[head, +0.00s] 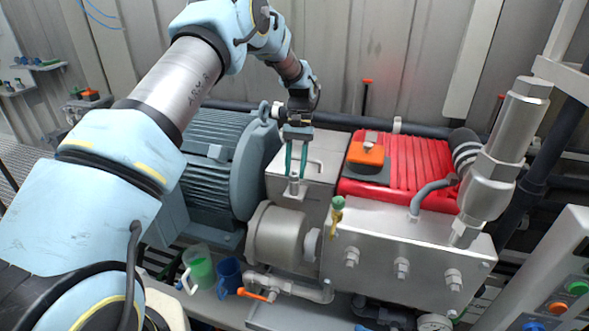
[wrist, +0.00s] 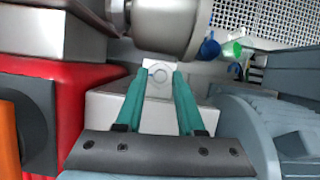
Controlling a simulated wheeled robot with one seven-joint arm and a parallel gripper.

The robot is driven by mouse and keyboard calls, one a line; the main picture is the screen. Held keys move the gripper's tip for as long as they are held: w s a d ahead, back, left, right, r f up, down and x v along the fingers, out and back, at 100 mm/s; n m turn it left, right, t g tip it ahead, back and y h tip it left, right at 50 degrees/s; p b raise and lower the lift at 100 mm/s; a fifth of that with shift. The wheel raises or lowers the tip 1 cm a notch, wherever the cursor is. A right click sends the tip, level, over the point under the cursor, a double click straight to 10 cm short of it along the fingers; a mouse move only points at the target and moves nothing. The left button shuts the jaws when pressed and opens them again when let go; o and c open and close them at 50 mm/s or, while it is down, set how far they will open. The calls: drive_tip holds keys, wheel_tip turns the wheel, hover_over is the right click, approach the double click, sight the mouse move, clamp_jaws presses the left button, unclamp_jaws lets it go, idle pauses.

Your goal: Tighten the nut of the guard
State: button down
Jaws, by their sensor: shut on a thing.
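The guard (head: 318,150) is a pale metal box with a handle on top, between the blue-grey motor and the pump. It also shows in the wrist view (wrist: 105,112), partly hidden by my fingers. The nut (head: 294,187) is a small metal piece on the guard's front tab; in the wrist view the nut (wrist: 160,76) looks like a pale ring. My gripper (head: 295,175) points down over the tab, its two green fingers on either side of the nut. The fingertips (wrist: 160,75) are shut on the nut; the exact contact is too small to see.
The finned motor (head: 215,160) stands left and a red ribbed unit (head: 410,165) right. A round metal housing (head: 280,232) lies just in front. A green jug (head: 200,268) and a blue mug (head: 230,275) stand at front left. A tall metal valve (head: 500,155) rises at right.

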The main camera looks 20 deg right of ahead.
drive_tip(key=shift+m, duration=0.5)
drive_tip(key=c, duration=0.5)
unclamp_jaws()
drive_tip(key=shift+d+b+v, duration=0.2)
drive_tip(key=shift+b+v, duration=1.1)
drive_tip(key=shift+v, duration=4.15)
